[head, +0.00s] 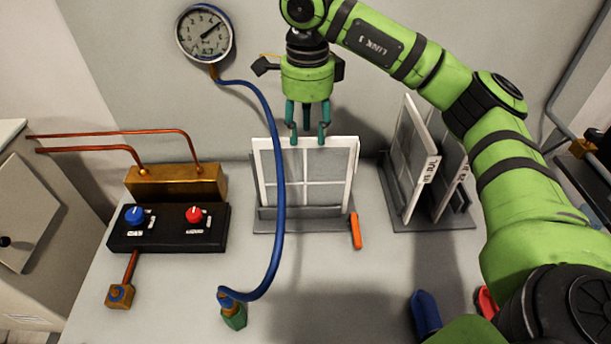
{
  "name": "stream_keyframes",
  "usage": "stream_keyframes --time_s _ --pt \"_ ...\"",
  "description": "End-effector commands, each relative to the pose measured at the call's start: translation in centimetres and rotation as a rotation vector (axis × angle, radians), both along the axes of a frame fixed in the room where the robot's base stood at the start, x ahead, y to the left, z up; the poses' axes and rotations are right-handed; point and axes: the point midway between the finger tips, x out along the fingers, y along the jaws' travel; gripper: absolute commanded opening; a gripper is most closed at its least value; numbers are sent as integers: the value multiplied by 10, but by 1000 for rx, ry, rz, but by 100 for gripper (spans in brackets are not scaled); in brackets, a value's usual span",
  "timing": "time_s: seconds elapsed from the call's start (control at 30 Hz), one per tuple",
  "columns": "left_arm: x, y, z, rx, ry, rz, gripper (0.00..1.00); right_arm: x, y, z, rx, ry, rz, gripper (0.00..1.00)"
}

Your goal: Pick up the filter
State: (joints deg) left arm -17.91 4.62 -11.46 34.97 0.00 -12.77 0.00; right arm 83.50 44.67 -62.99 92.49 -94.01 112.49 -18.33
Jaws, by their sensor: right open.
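A flat filter (327,160) with a white frame and grey panes stands upright in a grey holder (328,226) at the middle of the bench. My right gripper (308,138) points down at its top edge from above. Its teal fingers are open, and their tips overlap the upper edge of the frame in the head view. I cannot tell whether they touch it. The blue hose passes in front of the filter and hides a strip of it. My left gripper is not in view.
More framed panels (410,165) stand in a rack to the right. A blue hose (272,130) runs from the gauge (204,33) to a green fitting (233,314). A valve block (168,228) with blue and red knobs is left. An orange clip (355,231) sits beside the holder.

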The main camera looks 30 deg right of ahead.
Motion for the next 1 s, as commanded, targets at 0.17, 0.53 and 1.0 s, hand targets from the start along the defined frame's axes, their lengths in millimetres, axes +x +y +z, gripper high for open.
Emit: stream_keyframes --time_s 0.17,0.53,1.0 --pt "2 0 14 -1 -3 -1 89 -2 0 -25 -1 5 -1 42" --pt "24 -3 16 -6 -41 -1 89 -1 0 -35 -1 0 0 26" --pt "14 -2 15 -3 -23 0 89 -1 1 -34 0 0 0 0"
